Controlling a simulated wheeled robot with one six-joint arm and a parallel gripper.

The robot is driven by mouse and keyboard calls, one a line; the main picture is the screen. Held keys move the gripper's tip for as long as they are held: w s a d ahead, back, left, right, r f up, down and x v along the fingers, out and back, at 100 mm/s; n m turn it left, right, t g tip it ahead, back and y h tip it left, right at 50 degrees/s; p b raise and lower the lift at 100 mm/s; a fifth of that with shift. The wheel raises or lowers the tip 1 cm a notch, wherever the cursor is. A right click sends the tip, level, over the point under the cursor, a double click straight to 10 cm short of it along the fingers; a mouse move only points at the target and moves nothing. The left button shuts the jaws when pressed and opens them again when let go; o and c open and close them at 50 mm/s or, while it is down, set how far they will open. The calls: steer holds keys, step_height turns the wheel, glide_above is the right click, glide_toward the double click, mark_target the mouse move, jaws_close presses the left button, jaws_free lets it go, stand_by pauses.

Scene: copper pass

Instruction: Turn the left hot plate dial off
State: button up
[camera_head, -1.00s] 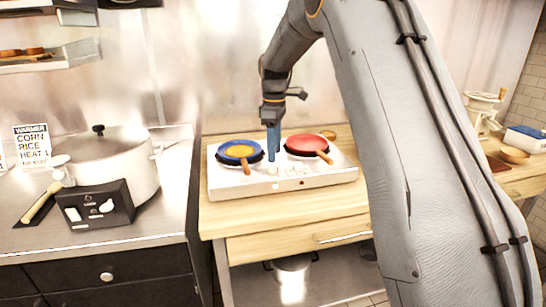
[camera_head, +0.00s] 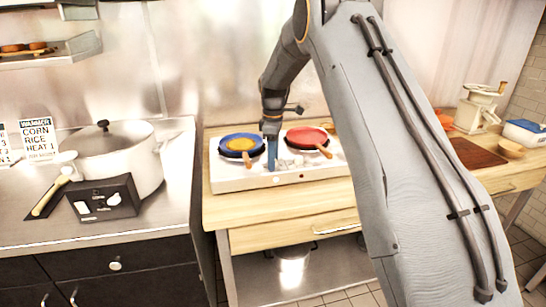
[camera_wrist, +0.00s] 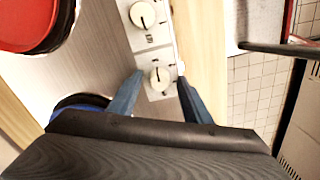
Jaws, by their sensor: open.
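The white double hot plate (camera_head: 232,183) stands on the wooden counter, with a blue pan (camera_head: 241,146) on its left plate and a red pan (camera_head: 307,138) on its right. My gripper (camera_head: 272,165) points down over the hot plate between the pans. In the wrist view, my open gripper (camera_wrist: 160,88) has one finger on each side of a round cream dial (camera_wrist: 160,78), the one nearer the blue pan (camera_wrist: 82,103). I cannot tell whether the fingers touch it. A second cream dial (camera_wrist: 143,14) lies farther up that view, nearer the red pan (camera_wrist: 25,22).
A large white warmer pot (camera_head: 110,160) with a black control box (camera_head: 103,199) stands on the steel counter at left. A cream grinder (camera_head: 480,108) and a brown board (camera_head: 475,153) are at right. The wooden counter's front strip (camera_head: 290,210) is clear.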

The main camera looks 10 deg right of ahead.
steer(key=c, duration=1.1)
steer(key=shift+o, duration=0.2)
